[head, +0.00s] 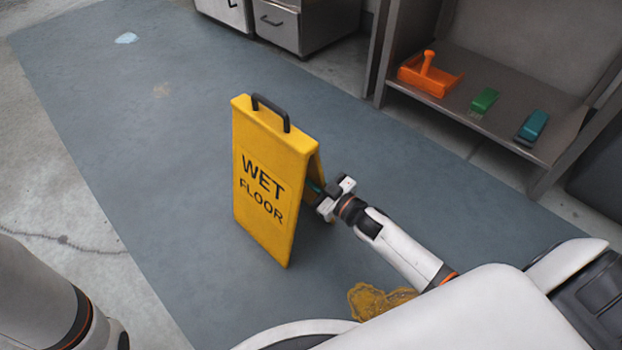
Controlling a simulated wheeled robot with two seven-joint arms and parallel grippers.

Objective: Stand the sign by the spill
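The yellow "WET FLOOR" sign (262,190) is upright in the middle of the head view, its two panels spread like an A-frame and a black handle on top. I cannot tell if its feet touch the floor. My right gripper (322,194) is at the sign's right side, by the gap between the panels. Its fingertips are partly hidden, so I cannot tell if they grip it. A yellow-brown spill (372,301) lies near my base, partly hidden by my body. A small pale blue puddle (126,38) lies at the far left. My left gripper is out of view.
Grey drawers (283,24) stand at the back. The blue-grey floor (130,140) left of the sign is clear, with a faint stain (162,90).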

